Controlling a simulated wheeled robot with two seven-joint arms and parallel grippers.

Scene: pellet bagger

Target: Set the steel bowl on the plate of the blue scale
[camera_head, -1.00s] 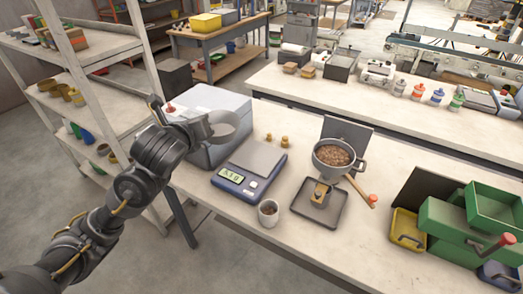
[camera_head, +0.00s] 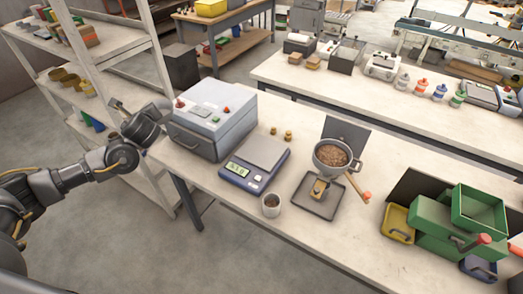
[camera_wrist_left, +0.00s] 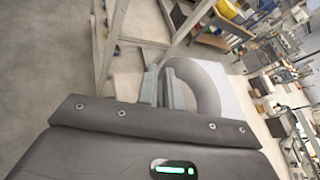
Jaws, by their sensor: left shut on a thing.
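The blue scale (camera_head: 254,167) sits on the near bench, with its bare grey plate (camera_head: 266,151) facing up and a lit display at the front. My left gripper (camera_wrist_left: 161,86) is shut on the steel bowl (camera_wrist_left: 208,88), whose curved wall shows beyond the fingers in the left wrist view. In the head view, my left gripper (camera_head: 162,104) is left of the grey boxy machine, well apart from the scale. The bowl cannot be made out clearly there. My right gripper is not in view.
The grey machine (camera_head: 208,118) with red knobs stands between my left gripper and the scale. A pot of pellets (camera_head: 332,156) and green bins (camera_head: 460,222) are farther right. A shelf rack (camera_head: 85,55) is at left.

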